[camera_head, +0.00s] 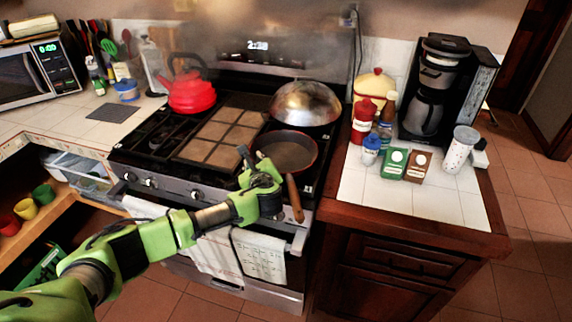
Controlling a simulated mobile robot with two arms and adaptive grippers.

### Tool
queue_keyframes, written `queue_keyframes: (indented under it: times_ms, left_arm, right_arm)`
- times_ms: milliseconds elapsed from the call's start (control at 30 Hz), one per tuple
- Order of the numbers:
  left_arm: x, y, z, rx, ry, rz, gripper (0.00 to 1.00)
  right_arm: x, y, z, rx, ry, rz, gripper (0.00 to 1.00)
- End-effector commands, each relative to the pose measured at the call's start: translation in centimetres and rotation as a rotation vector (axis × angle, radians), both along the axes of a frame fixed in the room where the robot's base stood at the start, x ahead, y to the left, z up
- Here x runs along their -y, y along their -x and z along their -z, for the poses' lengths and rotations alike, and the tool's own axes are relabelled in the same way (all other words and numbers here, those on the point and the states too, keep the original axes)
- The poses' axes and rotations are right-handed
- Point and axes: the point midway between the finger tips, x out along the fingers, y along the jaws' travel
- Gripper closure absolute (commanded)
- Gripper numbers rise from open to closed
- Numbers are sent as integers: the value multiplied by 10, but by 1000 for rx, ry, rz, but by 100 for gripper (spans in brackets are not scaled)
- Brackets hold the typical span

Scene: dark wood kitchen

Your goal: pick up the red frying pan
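The frying pan (289,149) sits on the right front of the stove. It has a dark inside and a reddish-brown rim. Its wooden handle (294,198) points toward me over the stove's front edge. My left gripper (256,158) is just left of the pan, over the stove's front part. Its fingers look apart with nothing between them. Whether a fingertip touches the pan's rim is unclear. My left arm covers part of the stove front. My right gripper is not in view.
A domed metal lid or wok (305,103) stands behind the pan, and a red kettle (192,94) at back left. A griddle (222,137) lies left of the gripper. The right counter holds canisters, small boxes and a coffee maker (437,88); its front (410,210) is clear.

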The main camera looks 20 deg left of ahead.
Motion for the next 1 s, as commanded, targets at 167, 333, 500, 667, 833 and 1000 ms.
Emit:
queue_keyframes:
  times_ms: [167, 333, 500, 667, 833, 1000]
  left_arm:
    - [-2, -4, 2, 0, 1, 1, 78]
    - [-2, -4, 2, 0, 1, 1, 86]
    - [-2, -4, 2, -1, 1, 1, 100]
    - [-1, -4, 0, 4, 2, 1, 100]
    - [-1, -4, 0, 4, 2, 1, 100]
    - [-2, -5, -8, 5, 2, 0, 100]
  right_arm:
    - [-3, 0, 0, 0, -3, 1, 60]
    - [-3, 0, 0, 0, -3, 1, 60]
    - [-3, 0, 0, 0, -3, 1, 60]
    - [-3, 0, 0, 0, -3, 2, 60]
    - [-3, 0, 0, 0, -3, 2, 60]
    - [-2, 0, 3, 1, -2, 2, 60]
